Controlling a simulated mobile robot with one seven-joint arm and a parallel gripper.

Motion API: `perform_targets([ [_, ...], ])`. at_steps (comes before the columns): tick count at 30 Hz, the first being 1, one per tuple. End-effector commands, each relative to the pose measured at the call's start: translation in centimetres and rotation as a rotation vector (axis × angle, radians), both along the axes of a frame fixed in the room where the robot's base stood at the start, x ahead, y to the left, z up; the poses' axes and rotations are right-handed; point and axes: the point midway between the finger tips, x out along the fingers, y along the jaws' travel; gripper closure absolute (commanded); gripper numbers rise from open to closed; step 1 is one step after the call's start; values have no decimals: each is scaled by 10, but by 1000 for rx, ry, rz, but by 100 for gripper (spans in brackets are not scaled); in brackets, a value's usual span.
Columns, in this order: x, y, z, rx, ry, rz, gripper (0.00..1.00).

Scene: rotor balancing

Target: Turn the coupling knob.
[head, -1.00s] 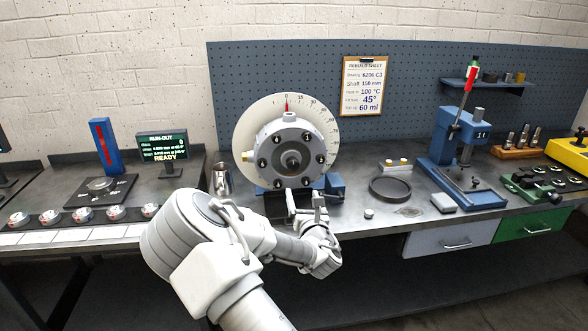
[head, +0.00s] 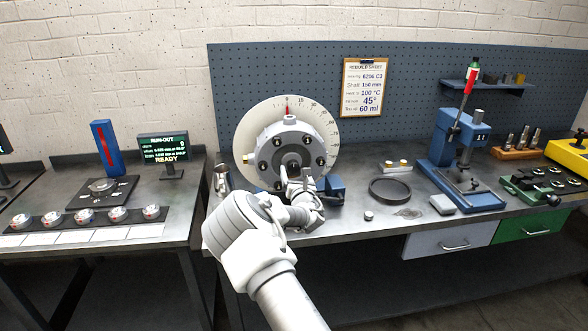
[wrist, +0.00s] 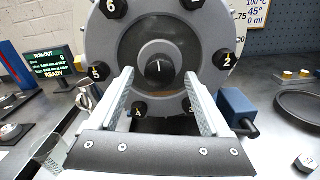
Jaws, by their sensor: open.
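The coupling knob (wrist: 159,68) is a dark round knob with a white pointer line, upright, at the centre of the grey round housing (wrist: 205,30). In the head view the housing (head: 262,157) stands before a white dial with degree marks, and my arm partly hides its lower part. My gripper (wrist: 158,88) is open in the wrist view, its two fingers pointing at the housing below and to either side of the knob. Nothing is between the fingers. In the head view my gripper (head: 299,178) is in front of the housing, small and partly hidden by my wrist.
Numbered dark bolts ring the knob. A blue block (wrist: 235,106) with a dark handle is right of the fingers. A metal jug (head: 221,180) stands left of the housing. A black ring (head: 390,190) lies on the bench to the right, with a small press (head: 462,150) beyond.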

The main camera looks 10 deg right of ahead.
Motion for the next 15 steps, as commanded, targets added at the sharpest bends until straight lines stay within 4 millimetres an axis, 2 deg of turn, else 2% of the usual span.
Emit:
perform_targets([
  [6,18,0,0,0,1,-1,19],
  [15,23,0,0,0,1,0,19],
])
